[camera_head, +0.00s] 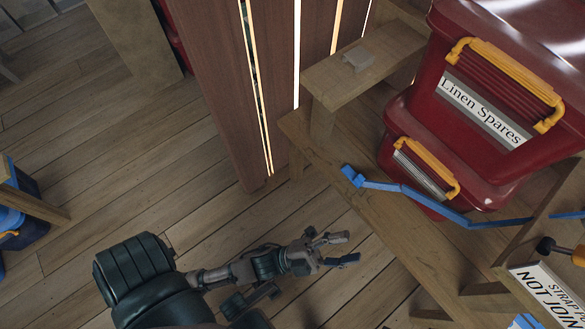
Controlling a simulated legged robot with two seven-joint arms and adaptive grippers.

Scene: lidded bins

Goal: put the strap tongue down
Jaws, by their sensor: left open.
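The blue strap (432,203) runs across the front of the lower red bin and on toward the right edge. Its tongue (352,176), a wider blue end piece, is at the strap's left end. It appears over the wooden bench top; I cannot tell whether it touches the wood. My left gripper (340,249) is open and empty, below and a little left of the tongue and clear of it. Nothing grips the tongue. My right gripper is not in view.
Two red bins with yellow latches are stacked on the bench (330,150); the upper bin (480,90) is labelled "Linen Spares". A partly cut-off sign (545,290) and a black knob (545,246) are at lower right. A dark slatted panel (220,70) stands behind.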

